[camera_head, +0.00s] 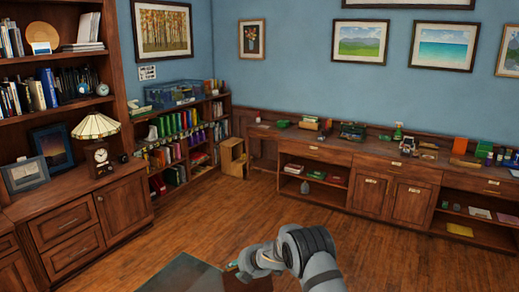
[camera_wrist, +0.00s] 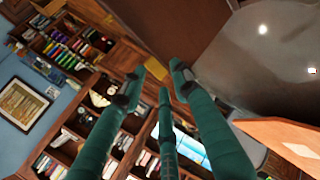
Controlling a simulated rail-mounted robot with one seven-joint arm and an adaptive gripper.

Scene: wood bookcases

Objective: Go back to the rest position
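My gripper (camera_head: 238,267) is at the bottom middle of the head view, with my grey arm coming up from the bottom edge. It is small there and partly hidden by the wrist. In the wrist view my gripper (camera_wrist: 158,80) has three teal fingers. They stand apart with nothing between them, so it is open and empty. The wrist view is tilted and looks toward the bookcases.
A tall bookcase (camera_head: 128,190) stands at left with a lamp (camera_head: 96,128). A low bookshelf (camera_head: 185,145) fills the corner. A long wooden cabinet (camera_head: 345,160) runs along the back wall with small items on top. The wooden floor (camera_head: 270,210) between is clear.

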